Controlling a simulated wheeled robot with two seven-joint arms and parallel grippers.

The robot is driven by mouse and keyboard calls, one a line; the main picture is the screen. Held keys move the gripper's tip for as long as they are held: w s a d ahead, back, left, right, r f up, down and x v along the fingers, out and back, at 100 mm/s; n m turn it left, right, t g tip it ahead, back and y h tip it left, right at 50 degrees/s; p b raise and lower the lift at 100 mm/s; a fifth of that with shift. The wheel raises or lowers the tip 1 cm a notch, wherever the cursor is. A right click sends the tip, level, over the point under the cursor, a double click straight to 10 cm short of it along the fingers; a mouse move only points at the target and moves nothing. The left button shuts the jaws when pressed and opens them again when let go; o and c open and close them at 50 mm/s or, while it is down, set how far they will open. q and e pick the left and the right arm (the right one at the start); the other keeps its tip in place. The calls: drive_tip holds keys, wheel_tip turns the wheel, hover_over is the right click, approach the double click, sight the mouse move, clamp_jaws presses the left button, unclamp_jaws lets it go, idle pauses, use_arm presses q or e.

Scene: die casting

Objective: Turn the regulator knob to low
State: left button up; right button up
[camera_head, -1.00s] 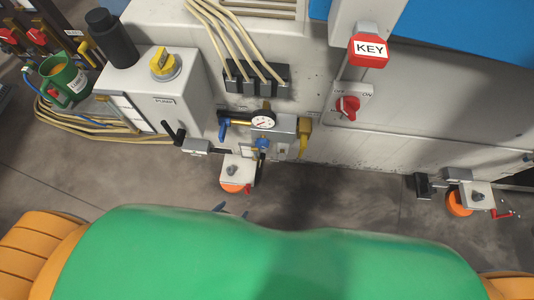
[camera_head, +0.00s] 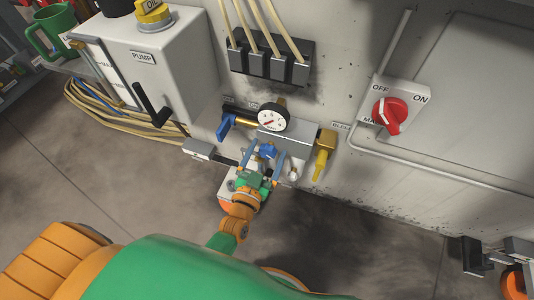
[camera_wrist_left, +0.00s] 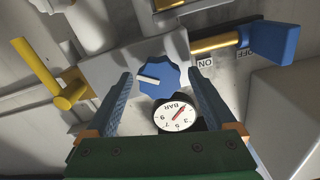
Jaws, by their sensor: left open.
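The regulator knob (camera_head: 268,151) is blue and lobed, on a grey block under a round pressure gauge (camera_head: 272,118). In the left wrist view the knob (camera_wrist_left: 159,84) bears a white pointer line toward the picture's left; the gauge (camera_wrist_left: 175,115) appears upside down, marked BAR. My left gripper (camera_head: 264,158) is open, its two blue fingers reaching toward the knob. In the left wrist view my left gripper (camera_wrist_left: 162,76) has one finger on each side of the knob, with visible gaps. Whether the fingertips reach the knob's depth is unclear.
A blue lever (camera_head: 228,125) lies left of the gauge and a yellow handle (camera_head: 322,157) right of it. A pump box (camera_head: 160,75) with a black lever (camera_head: 152,104) stands left. A red OFF/ON switch (camera_head: 391,112) is on the wall at right.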

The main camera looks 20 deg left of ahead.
use_arm(q)
drive_tip(key=c, duration=1.4)
drive_tip(key=shift+o, duration=0.2)
